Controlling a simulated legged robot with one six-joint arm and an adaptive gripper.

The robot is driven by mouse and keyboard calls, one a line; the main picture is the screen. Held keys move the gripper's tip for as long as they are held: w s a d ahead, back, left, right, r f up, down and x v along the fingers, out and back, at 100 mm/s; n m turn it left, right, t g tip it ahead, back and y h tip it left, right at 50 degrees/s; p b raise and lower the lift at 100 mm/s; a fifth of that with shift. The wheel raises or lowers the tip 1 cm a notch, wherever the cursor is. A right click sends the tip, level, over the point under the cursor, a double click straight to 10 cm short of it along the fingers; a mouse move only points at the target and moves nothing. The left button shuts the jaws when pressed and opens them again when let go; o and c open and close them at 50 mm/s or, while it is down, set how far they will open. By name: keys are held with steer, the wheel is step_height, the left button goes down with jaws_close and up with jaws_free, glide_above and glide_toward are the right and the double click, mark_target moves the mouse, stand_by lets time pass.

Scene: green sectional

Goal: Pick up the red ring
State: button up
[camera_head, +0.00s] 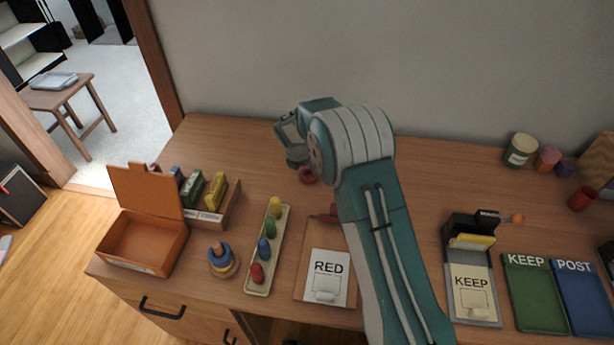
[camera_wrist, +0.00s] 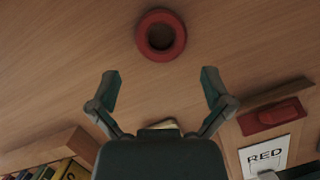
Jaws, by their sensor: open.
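The red ring (camera_head: 308,175) lies flat on the wooden desk, just below and right of my gripper (camera_head: 294,150) in the head view. In the head view my arm hides part of the desk, and the fingers are hard to make out.
A board with a RED card (camera_head: 327,268) stands nearest in front. Left are a peg tray (camera_head: 250,285), a stacking toy (camera_head: 222,262), an open orange box (camera_head: 143,243) and a wooden holder (camera_head: 226,214). KEEP and POST mats (camera_head: 535,310) lie right. The wall bounds the back.

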mark_target(310, 177)
steer(key=x, duration=0.4)
steer(key=shift+w+d+f, duration=0.25)
steer(key=shift+w+d, duration=0.15)
steer(key=shift+w+a+f, duration=0.1)
steer(key=shift+f, duration=0.15)
steer(key=shift+a, duration=0.1)
steer(key=shift+c, duration=0.6)
steer(key=c, duration=0.5)
